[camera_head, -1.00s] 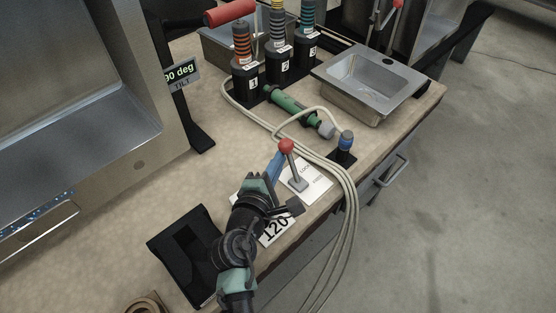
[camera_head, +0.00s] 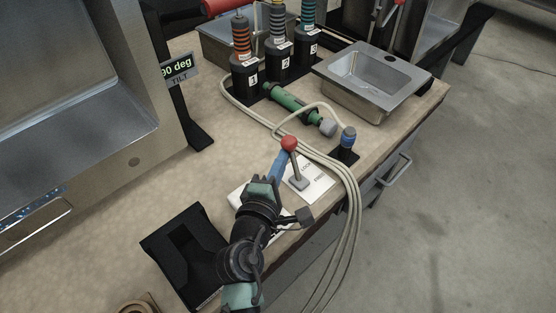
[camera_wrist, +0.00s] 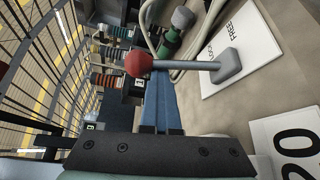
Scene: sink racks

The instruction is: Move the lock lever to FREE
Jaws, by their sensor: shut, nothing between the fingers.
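The lock lever has a red ball knob (camera_head: 289,143) on a grey shaft with a grey base. It stands on a white plate (camera_head: 318,184) printed LOCK and FREE. In the wrist view the knob (camera_wrist: 138,64) is at upper centre, and the shaft runs right to its base over the plate (camera_wrist: 262,50). Which label the lever is set to, I cannot tell. My gripper (camera_head: 282,156) is shut and empty, its blue fingers up against or just beside the knob. In the wrist view the fingertips (camera_wrist: 160,78) end just below the knob and shaft; contact is unclear.
Pale hoses (camera_head: 335,168) curve past the plate's right side. A black holder (camera_head: 182,250) sits left of my arm. A number card (camera_wrist: 288,140) lies near the plate. Bench left of the lever is clear.

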